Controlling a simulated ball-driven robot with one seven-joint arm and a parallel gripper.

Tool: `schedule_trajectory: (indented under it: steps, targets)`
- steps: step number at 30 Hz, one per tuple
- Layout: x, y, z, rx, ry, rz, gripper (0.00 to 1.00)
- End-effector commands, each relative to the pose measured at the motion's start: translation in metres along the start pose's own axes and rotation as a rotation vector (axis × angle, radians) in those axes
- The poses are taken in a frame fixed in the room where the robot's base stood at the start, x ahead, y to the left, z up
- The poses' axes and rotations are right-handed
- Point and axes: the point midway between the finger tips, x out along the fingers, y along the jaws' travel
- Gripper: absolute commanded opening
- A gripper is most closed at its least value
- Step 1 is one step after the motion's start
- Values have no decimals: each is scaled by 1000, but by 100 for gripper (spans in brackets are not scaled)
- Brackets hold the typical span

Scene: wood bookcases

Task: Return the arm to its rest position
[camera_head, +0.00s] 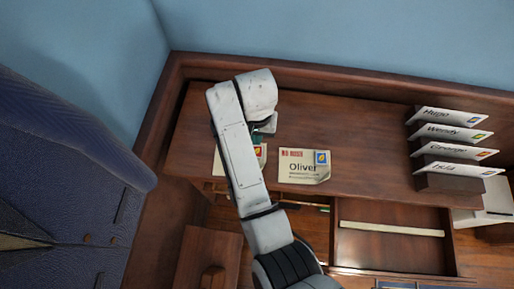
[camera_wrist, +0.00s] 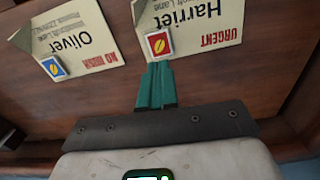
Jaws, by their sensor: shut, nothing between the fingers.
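My arm reaches from the bottom of the head view up over the wooden desk (camera_head: 345,118). Its upper end bends over the desk and mostly hides my gripper. In the wrist view the teal fingers of my gripper (camera_wrist: 157,66) are shut together with nothing between them. Their tips are by the stamp of the envelope marked Harriet and URGENT (camera_wrist: 195,22); I cannot tell whether they touch it. In the head view my arm partly covers that envelope. The envelope marked Oliver (camera_head: 304,168) lies flat to its right, and also shows in the wrist view (camera_wrist: 75,35).
A dark rack (camera_head: 440,183) with several named envelopes stands at the desk's right. An open drawer (camera_head: 385,250) holding a pale strip is below the front edge. A blue padded chair (camera_head: 60,170) is at left. Raised wood edging and blue walls (camera_head: 330,30) lie behind.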

Motion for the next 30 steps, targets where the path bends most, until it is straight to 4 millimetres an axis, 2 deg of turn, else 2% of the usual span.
schedule_trajectory:
  steps: [10, 14, 17, 20, 22, 24, 27, 30]
  targets:
    - [0, 0, 0, 0, 0, 0, 0]
    - [1, 19, -5, 10, 20, 4, 0]
    - [2, 60, -12, 27, 65, 13, 0]
    - [2, 121, -13, 41, 134, 27, 0]
    - [-1, 162, -7, 41, 182, 35, 0]
    - [-5, 197, 5, 33, 227, 42, 0]
    - [-11, 239, 30, 20, 281, 46, 0]
    - [-19, 267, 58, 5, 326, 43, 0]
